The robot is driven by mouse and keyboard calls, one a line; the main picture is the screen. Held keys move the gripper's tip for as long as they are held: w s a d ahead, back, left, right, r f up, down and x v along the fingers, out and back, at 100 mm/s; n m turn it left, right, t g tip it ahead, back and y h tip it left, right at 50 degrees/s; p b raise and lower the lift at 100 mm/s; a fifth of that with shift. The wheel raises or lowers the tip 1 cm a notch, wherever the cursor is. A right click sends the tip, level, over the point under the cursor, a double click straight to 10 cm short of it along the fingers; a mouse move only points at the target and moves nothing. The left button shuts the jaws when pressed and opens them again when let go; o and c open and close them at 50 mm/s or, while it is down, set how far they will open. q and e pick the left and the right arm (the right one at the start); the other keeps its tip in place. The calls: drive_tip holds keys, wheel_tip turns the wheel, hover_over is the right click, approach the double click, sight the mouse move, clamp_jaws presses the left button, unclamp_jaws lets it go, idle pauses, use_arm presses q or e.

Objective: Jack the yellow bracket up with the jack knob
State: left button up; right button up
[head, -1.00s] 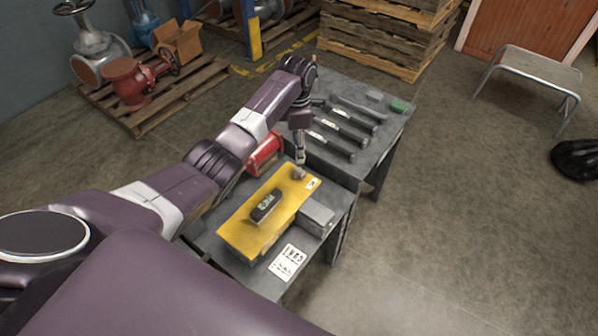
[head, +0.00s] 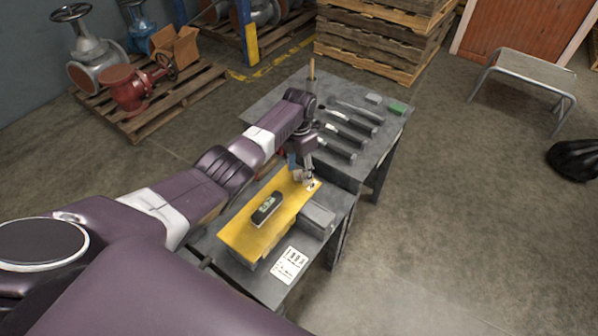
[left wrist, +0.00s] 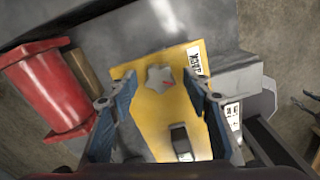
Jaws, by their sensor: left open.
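The yellow bracket (head: 240,232) lies on the near grey table, with a black labelled block (head: 267,208) on it. In the left wrist view the bracket (left wrist: 155,122) carries a grey star-shaped jack knob (left wrist: 160,78) near its far end, beside a white "JACK" label (left wrist: 195,58). My left gripper (head: 303,180) is above that end and hides most of the knob in the head view. In the left wrist view the left gripper (left wrist: 150,92) is open, its blue fingers apart on either side of the knob; contact cannot be told. My right gripper is not in view.
A red object (left wrist: 45,95) stands close left of the bracket. A grey block (head: 318,217) and a white card (head: 289,264) are on its right. The far table holds several dark-handled tools (head: 345,133) and a green block (head: 396,108).

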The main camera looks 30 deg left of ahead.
use_arm(q)
drive_tip(key=shift+f, duration=0.2)
drive_tip(key=shift+c, duration=0.3)
drive_tip(key=c, duration=1.1)
drive_tip(key=shift+r+m, duration=0.1)
drive_tip(key=shift+m, duration=0.3)
